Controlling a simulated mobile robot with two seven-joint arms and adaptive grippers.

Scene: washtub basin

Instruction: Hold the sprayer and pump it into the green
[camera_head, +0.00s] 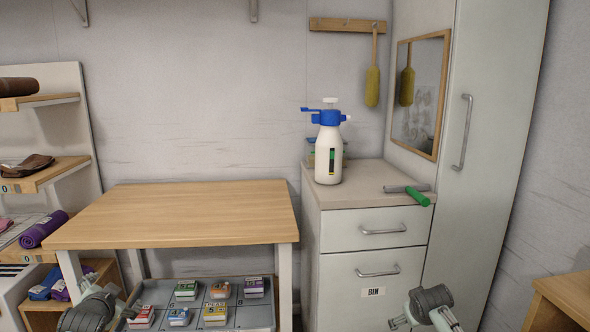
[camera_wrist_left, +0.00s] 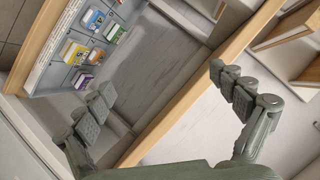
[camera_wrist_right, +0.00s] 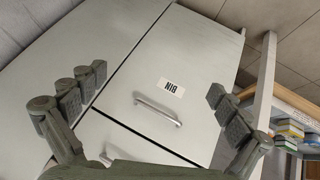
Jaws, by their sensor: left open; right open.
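A white pump sprayer (camera_head: 328,158) with a blue head and white pump knob stands upright on the grey drawer cabinet (camera_head: 366,199). Its nozzle points left, and its front has a dark gauge strip with a green part (camera_head: 332,155). My right gripper (camera_head: 404,325) is open and empty, low in front of the cabinet's lower drawer, well below the sprayer. In the right wrist view its fingers (camera_wrist_right: 155,88) are spread, facing the drawer fronts. My left gripper (camera_head: 118,304) is open and empty at the lower left, near the table's front; its spread fingers show in the left wrist view (camera_wrist_left: 160,85).
A green-handled tool (camera_head: 416,195) lies on the cabinet's right side. A bare wooden table (camera_head: 185,213) stands left, above a tray (camera_head: 262,315) of several small boxes. A tall locker (camera_head: 480,130) bounds the right. Shelves (camera_head: 55,180) stand at far left.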

